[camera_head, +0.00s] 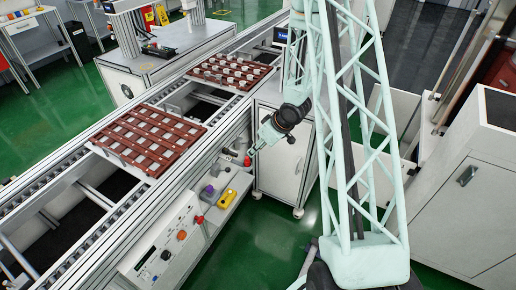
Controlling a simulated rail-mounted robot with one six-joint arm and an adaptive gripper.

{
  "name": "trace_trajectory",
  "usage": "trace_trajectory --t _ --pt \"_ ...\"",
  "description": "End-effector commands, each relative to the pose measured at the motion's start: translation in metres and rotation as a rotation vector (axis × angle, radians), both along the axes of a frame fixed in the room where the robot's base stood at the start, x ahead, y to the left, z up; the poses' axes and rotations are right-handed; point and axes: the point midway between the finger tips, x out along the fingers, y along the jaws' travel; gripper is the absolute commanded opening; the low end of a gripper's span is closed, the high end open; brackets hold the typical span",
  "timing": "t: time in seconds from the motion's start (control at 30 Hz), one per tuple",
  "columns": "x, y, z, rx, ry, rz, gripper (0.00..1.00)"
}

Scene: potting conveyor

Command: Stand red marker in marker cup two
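My gripper (252,150) hangs at the end of my pale green arm, just right of the conveyor's side ledge. Its fingers are too small to show whether they are open or shut, and I see nothing clearly held. On the ledge below it, a small red item (199,219) is at the lower left, too small to tell whether it is the red marker. Small grey round items (230,152) sit higher on the ledge, close to the gripper. I cannot identify marker cup two.
Two red-brown trays (190,128) (262,71) with pale compartments lie on the conveyor (92,238). A control panel (160,255) faces the front. A white cabinet (283,170) stands right of the ledge.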

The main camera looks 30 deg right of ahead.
Motion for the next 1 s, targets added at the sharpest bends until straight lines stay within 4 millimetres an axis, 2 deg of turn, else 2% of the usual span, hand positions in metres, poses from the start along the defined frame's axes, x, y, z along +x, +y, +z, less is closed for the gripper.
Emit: trace_trajectory --t 0.17,0.37,0.7,1.0 --pt "0.001 -0.001 0.007 -0.009 0.000 -0.003 0.30" --pt "0.004 -0.003 0.030 -0.042 0.003 -0.014 0.30" --pt "0.005 -0.006 0.095 -0.124 0.016 -0.055 0.30" --pt "-0.003 -0.003 0.155 -0.184 0.026 -0.097 0.30"
